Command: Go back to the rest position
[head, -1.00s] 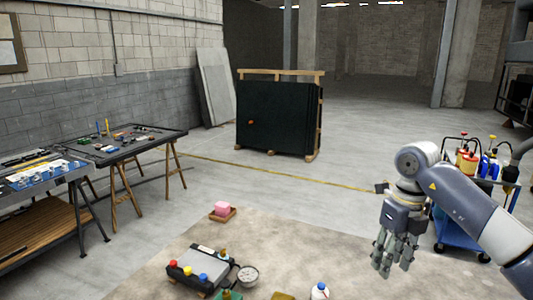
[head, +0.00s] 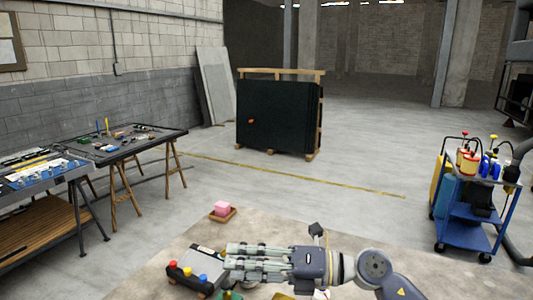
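My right gripper (head: 230,262) reaches in from the lower right, with its fingers stretched out level and pointing left. The fingers look apart, with nothing seen between them. They pass in front of the right part of a dark box with coloured knobs (head: 186,277) and hide part of it; I cannot tell whether they touch it. My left gripper is not in view.
A pink block sits in a small wooden tray (head: 230,217) on the pale mat (head: 150,268). Workbenches (head: 120,150) stand at the left. A blue cart (head: 466,238) with bottles stands at the right.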

